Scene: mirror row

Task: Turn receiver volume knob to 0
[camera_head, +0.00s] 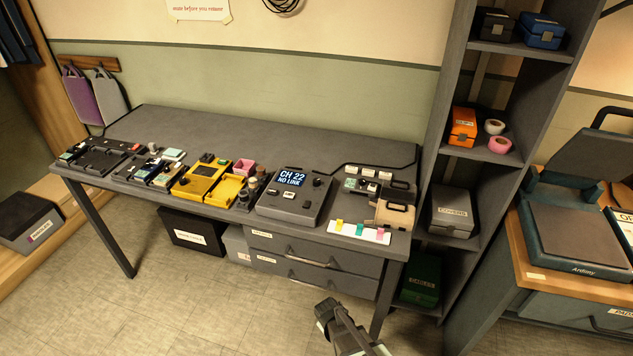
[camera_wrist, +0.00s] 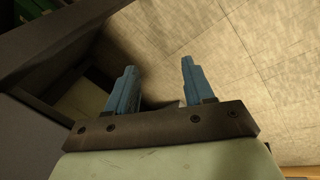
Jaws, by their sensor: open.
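The receiver (camera_head: 293,200) is a grey box with a lit screen reading "CH 22 NO LINK". It sits on the grey table, right of the yellow case. A small dark knob (camera_head: 317,182) shows at the right of its screen; its setting is too small to read. Another dark control shows lower on its face. My gripper (camera_head: 330,310) is low in front of the table, over the floor and well apart from the receiver. In the wrist view my gripper (camera_wrist: 155,88) has two blue fingers spread apart with nothing between them.
The grey table (camera_head: 215,122) has a clear back strip. A yellow case (camera_head: 202,183) stands left of the receiver; a white strip with coloured tabs (camera_head: 358,231) lies at right. Drawers (camera_head: 315,262) are below. A tall shelf (camera_head: 455,80) stands at the table's right end.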

